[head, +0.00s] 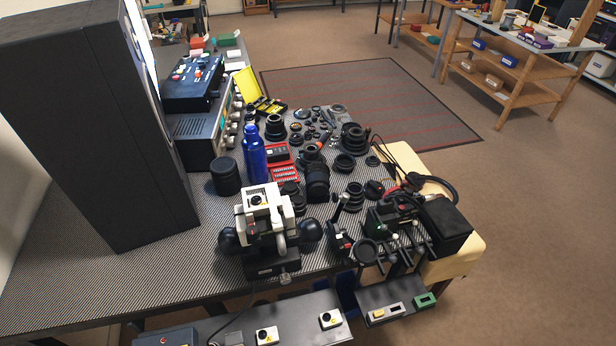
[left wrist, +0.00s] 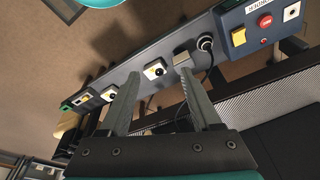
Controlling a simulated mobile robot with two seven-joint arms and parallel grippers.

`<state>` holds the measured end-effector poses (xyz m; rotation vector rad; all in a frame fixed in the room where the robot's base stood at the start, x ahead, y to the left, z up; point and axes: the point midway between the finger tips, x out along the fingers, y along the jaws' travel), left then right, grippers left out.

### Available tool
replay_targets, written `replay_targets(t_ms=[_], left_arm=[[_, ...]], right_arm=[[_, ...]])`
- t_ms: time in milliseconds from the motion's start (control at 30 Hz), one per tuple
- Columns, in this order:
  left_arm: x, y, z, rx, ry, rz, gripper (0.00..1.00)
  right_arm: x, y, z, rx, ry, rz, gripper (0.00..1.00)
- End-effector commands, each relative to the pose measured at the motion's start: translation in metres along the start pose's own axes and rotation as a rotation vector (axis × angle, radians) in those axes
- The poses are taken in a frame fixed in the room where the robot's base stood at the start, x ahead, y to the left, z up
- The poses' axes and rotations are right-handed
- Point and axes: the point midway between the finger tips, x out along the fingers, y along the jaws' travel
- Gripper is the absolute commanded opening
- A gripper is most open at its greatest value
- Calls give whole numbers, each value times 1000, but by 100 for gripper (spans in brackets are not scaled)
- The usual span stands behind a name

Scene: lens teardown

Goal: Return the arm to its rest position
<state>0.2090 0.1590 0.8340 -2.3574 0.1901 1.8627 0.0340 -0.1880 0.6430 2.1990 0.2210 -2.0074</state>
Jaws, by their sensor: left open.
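My left gripper (left wrist: 158,72) shows only in the left wrist view. Its two grey fingers stand well apart, and no object is held between them. Beyond the fingers is a dark grey panel with several switch modules, including a white one with a black knob (left wrist: 155,70). The left gripper does not show in the head view, and my right gripper is in neither view.
The patterned workbench (head: 90,240) carries a tall black cabinet (head: 90,130), a blue bottle (head: 254,155), a white-and-black instrument (head: 262,205) and many lens parts. A blue control box with a red button (left wrist: 265,22) sits on the panel. Open floor (head: 540,190) lies to the right.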

Motion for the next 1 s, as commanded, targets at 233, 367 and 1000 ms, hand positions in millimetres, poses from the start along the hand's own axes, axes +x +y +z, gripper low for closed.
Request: replay_targets(t_ms=[233, 367, 1000], left_arm=[[116, 5, 64, 9, -49, 6, 64], [164, 8, 102, 14, -71, 9, 64], [268, 10, 244, 33, -139, 14, 64]], right_arm=[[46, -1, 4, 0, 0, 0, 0], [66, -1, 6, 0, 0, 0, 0], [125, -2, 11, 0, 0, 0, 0]])
